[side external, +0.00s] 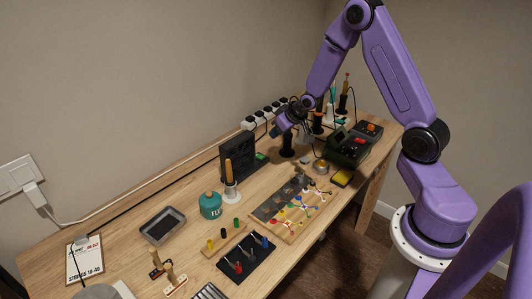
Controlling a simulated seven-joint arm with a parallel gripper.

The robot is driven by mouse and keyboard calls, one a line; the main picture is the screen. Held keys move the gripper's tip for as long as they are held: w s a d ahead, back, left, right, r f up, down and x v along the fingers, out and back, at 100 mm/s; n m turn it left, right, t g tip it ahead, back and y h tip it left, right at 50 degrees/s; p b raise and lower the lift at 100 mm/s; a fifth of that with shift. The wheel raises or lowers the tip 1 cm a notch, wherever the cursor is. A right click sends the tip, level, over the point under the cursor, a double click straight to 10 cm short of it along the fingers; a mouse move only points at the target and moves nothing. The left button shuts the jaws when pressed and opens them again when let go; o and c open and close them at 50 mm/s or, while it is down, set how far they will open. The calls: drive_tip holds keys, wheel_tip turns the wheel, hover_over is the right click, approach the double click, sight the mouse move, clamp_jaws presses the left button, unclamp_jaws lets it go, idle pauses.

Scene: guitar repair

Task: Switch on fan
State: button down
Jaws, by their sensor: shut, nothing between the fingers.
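The fan looks to be the black square box (237,158) standing upright near the back edge of the workbench, in the middle of the side external view. A small green part (261,156) shows at its right side; I cannot tell whether it is the fan's switch. My gripper (274,133) is shut and empty. It is above the bench, to the right of the fan and apart from it in the picture, in front of the power strip. The fingertips are small and dark here. I cannot see whether the fan is turning.
A power strip (264,115) with several white plugs lies along the back. An orange-handled tool in a white stand (230,184) stands before the fan. A teal jar (210,205), a metal tray (162,227), a circuit board (291,203) and a soldering station (345,149) crowd the bench (130,262).

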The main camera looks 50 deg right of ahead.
hover_over(263, 158)
drive_tip(key=f, duration=0.7)
drive_tip(key=shift+s, duration=0.4)
drive_tip(key=shift+s+f, duration=0.2)
drive_tip(key=shift+f, duration=0.9)
drive_tip(key=shift+s+f, duration=0.1)
drive_tip(key=shift+f, duration=0.65)
drive_tip(key=shift+s+f, duration=0.3)
drive_tip(key=shift+f, duration=0.4)
drive_tip(key=shift+r, duration=0.15)
drive_tip(key=shift+r, duration=0.8)
